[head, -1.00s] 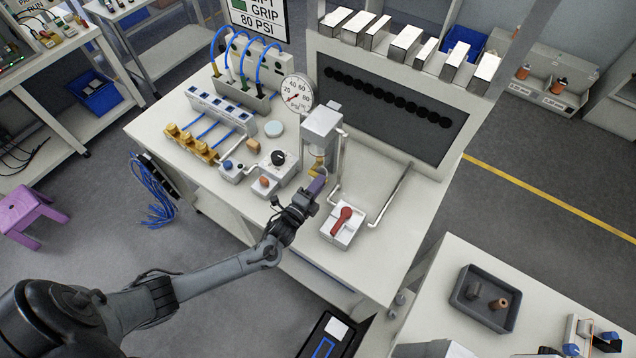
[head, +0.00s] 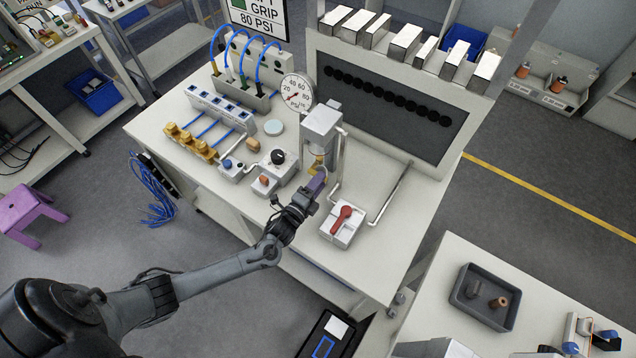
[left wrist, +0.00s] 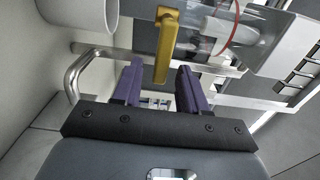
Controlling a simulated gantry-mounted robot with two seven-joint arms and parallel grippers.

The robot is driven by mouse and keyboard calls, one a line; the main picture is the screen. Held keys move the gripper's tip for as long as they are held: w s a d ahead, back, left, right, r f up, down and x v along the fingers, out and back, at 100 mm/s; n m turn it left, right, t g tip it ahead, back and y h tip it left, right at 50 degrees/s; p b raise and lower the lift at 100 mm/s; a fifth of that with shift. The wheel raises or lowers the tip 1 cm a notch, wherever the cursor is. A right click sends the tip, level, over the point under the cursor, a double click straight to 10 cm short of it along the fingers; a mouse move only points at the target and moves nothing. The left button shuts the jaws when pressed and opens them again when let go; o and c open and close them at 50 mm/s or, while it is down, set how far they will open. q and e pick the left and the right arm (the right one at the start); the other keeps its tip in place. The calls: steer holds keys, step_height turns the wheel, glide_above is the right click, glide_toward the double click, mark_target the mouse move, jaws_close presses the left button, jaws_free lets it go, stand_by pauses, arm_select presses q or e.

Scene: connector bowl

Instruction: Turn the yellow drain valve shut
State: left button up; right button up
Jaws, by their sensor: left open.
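The yellow drain valve lever (left wrist: 167,45) hangs down in the left wrist view, its lower end between the two purple fingers of my left gripper (left wrist: 160,70). A gap shows on each side of the lever, so the fingers are open around it and not clamped. In the head view my left gripper (head: 318,183) is at the front of the grey-topped filter unit (head: 321,122), just below its clear bowl. There the lever is mostly hidden by the gripper. My right gripper is not in view.
A red-handled valve box (head: 342,222) stands just right of the gripper, with metal pipes beside it. A pressure gauge (head: 292,95) is behind. A black-knob box (head: 277,161) and a small orange-button box (head: 264,182) stand to the left.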

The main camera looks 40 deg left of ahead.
arm_select(q)
steer(key=s, duration=1)
steer(key=shift+s+d+b, duration=0.3)
steer(key=shift+s, duration=0.1)
